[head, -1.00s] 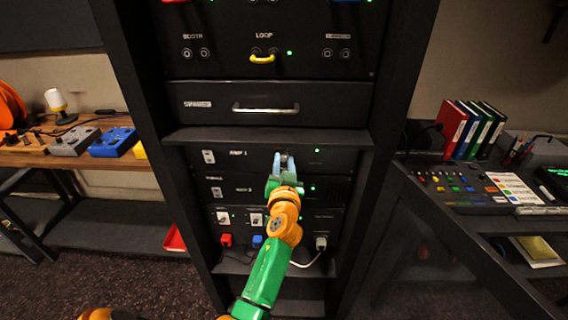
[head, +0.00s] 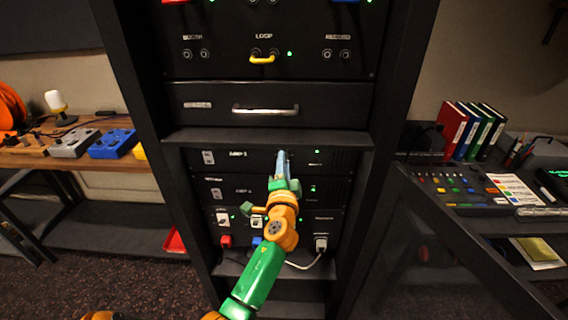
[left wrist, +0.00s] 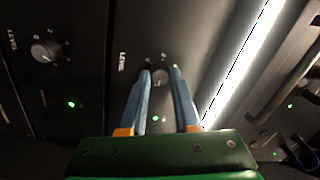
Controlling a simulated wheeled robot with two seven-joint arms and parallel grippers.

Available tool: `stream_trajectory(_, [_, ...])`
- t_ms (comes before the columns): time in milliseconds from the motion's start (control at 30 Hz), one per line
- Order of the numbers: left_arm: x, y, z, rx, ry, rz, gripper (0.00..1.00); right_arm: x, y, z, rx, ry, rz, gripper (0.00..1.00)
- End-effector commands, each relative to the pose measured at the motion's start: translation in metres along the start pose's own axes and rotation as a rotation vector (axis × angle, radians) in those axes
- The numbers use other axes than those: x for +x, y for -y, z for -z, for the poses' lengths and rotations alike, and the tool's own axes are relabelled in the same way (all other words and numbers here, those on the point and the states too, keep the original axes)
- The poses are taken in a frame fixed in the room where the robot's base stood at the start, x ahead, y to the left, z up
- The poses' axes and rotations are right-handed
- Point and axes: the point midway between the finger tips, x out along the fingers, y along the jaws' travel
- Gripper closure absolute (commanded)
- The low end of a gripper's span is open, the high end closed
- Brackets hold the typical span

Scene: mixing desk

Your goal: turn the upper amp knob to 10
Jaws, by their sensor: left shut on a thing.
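The upper amp (head: 240,158) is the panel just under the drawer in the rack. Its grey knob, marked LEVEL, shows in the left wrist view (left wrist: 160,76) between the blue fingertips of my left gripper (left wrist: 160,72). My left gripper (head: 282,156) is shut on this knob; in the head view its fingers hide the knob. The knob's pointer and exact setting are too small to read. The lower amp (head: 240,189) sits just below, and its knob (left wrist: 45,50) stands free at the left of the left wrist view. My right gripper is not in view.
The drawer handle (head: 265,109) sticks out above the amps. A yellow loop cable (head: 262,59) is higher up. Plugs, including a red one (head: 226,240), and a white cable (head: 303,264) are below. Desks stand on both sides of the rack.

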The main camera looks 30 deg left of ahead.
Motion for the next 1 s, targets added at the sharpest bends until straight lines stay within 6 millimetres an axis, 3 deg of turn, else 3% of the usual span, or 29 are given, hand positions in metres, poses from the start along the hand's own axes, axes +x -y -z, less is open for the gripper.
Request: stream_trajectory(1000, [0.000,0.002,-0.001,0.901,-0.044,0.008,1.00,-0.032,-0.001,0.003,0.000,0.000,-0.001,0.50])
